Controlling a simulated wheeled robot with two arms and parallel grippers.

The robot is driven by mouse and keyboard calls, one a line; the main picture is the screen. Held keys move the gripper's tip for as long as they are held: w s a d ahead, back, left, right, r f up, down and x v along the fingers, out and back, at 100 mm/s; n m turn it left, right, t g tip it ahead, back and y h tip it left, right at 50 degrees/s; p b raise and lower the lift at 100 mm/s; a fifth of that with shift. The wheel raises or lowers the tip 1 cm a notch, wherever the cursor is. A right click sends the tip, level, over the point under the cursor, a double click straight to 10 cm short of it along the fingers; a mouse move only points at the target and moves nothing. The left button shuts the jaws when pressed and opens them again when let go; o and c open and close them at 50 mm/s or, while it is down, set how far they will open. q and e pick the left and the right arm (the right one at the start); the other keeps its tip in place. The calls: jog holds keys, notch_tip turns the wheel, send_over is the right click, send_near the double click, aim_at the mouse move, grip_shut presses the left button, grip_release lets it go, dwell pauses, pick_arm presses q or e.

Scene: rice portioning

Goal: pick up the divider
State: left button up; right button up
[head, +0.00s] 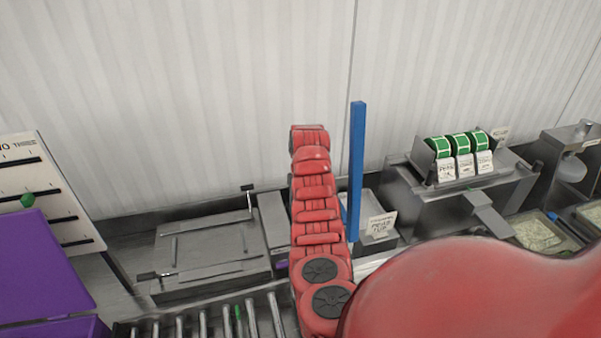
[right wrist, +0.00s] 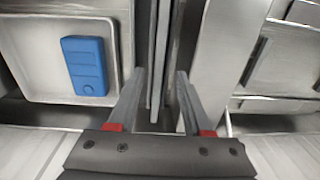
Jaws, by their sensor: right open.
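My right gripper (right wrist: 160,73) is open in the right wrist view, with its two grey fingers apart. Thin grey upright strips (right wrist: 155,90) show in the gap between and beyond the fingers; I cannot tell whether either finger touches them. Nothing in view is clearly marked as the divider. A tall, narrow blue bar (head: 356,160) stands upright near the back wall in the head view. In the right wrist view a blue piece (right wrist: 85,66) shows in a pale tray (right wrist: 30,70), left of the gripper. My right gripper is hidden in the head view, and my left gripper is out of view.
A card-marked tray (head: 392,240) stands behind the rollers (head: 200,328). A label dispenser (head: 455,195) with green rolls stands right of it. A flat metal frame (head: 205,250) lies left. A purple bin (head: 40,270) and a white board (head: 60,200) fill the left edge.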

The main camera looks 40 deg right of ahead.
notch_tip(320, 180, down, 4)
jog(key=shift+d+r, duration=0.1)
jog(key=shift+r, duration=0.1)
jog(key=shift+c, duration=1.1)
grip_shut()
